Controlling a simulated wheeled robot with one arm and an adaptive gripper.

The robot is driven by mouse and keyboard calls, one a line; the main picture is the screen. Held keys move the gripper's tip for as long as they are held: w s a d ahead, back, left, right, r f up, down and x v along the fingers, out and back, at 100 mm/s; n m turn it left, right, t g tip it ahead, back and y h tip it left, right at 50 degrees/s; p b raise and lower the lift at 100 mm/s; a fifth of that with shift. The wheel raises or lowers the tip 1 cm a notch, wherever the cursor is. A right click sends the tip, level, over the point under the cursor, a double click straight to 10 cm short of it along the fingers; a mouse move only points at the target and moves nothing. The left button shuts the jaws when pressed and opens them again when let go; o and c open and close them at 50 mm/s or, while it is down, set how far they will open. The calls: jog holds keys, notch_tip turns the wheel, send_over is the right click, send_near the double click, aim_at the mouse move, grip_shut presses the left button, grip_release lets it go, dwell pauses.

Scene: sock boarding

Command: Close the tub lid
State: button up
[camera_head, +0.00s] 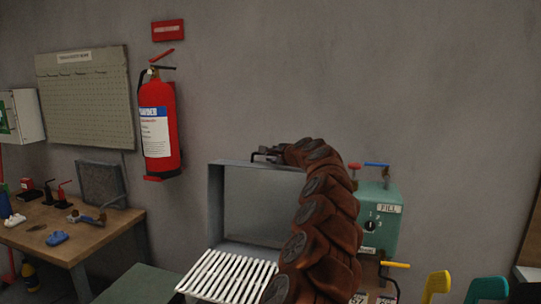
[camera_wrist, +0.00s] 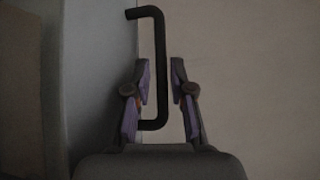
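The tub lid (camera_head: 262,205) is a grey rectangular panel with a raised rim, standing upright against the wall behind a white slatted rack (camera_head: 225,278). My gripper (camera_head: 268,155) is at the lid's top edge, small and dark in the head view. In the wrist view, a black U-shaped handle (camera_wrist: 160,60) sticks out from the grey lid surface (camera_wrist: 95,70). The two fingers of my gripper (camera_wrist: 161,85) stand on either side of the handle's long bar, with a narrow gap showing on each side. My arm hides the lid's right side in the head view.
A green box marked FILL (camera_head: 377,225) with a dial stands right of the lid. A red fire extinguisher (camera_head: 160,125) hangs on the wall to the left. A wooden table (camera_head: 75,240) with small items is at far left. Yellow (camera_head: 437,284) and teal (camera_head: 487,289) shapes stand at lower right.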

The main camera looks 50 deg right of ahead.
jog(key=shift+w+d+f, duration=0.15)
jog(key=shift+w+f, duration=0.05)
jog(key=shift+w, duration=0.5)
grip_shut()
dwell(0.3)
